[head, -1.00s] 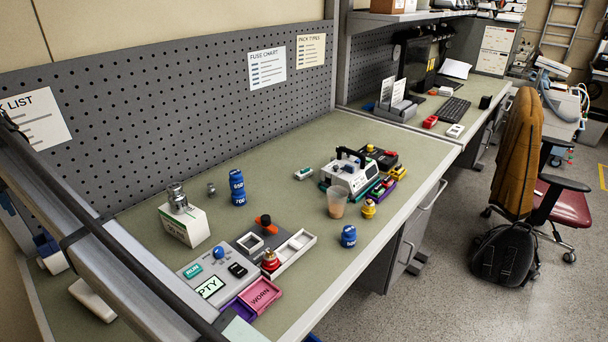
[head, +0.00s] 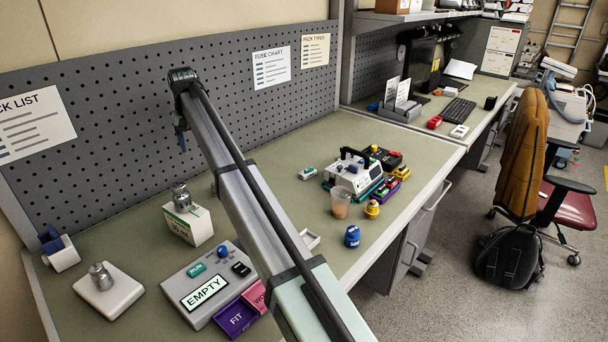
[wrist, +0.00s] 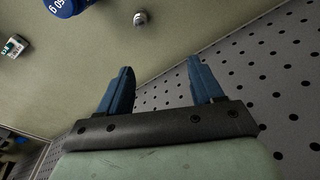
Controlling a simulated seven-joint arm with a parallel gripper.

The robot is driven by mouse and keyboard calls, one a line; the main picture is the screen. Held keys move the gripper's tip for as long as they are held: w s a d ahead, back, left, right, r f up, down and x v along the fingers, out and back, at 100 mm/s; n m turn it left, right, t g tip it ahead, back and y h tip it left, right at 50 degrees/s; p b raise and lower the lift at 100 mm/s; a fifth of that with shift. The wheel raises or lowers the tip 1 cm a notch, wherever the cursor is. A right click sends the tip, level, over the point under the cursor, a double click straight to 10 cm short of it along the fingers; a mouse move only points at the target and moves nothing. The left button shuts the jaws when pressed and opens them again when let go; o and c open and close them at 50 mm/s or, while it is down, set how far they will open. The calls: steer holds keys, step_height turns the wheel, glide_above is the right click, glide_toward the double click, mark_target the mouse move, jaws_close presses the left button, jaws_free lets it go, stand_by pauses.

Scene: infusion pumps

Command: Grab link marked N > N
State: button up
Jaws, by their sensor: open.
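No marking reading N > N is legible in either view, so I cannot tell which thing is the link. My gripper (wrist: 158,75) is open and empty in the wrist view, its blue fingers spread in front of the pegboard and bench top. In the head view my gripper's blue fingers (head: 181,132) show high up before the pegboard. In the wrist view a blue lettered cylinder (wrist: 66,5), a small grey metal piece (wrist: 140,18) and a small white-and-green block (wrist: 15,45) lie beyond the fingers, apart from them. The white-and-green block also shows in the head view (head: 308,173).
A control box (head: 208,287) reads EMPTY, beside FIT (head: 236,318) and WORN trays. A boxed carton (head: 188,223) and a white pad (head: 108,289) carry metal weights. A white device (head: 354,178), a cup (head: 340,204) and a blue cap (head: 352,237) stand right. My arm hides the middle.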

steer(key=w+d+f+m, duration=0.1)
steer(key=w+d, duration=0.3)
steer(key=d, duration=0.5)
steer(key=w+d+m, duration=0.1)
steer(key=w+d, duration=0.3)
steer(key=d, duration=0.6)
steer(key=m+g, duration=0.1)
steer(key=m, duration=1.1)
glide_above(308, 172)
steer(key=w, duration=0.2)
step_height(308, 172, down, 3)
step_height(308, 172, down, 14)
steer(key=shift+s+d+r, duration=0.1)
steer(key=shift+d+r, duration=0.05)
steer(key=shift+r, duration=0.05)
steer(key=c, duration=1.1)
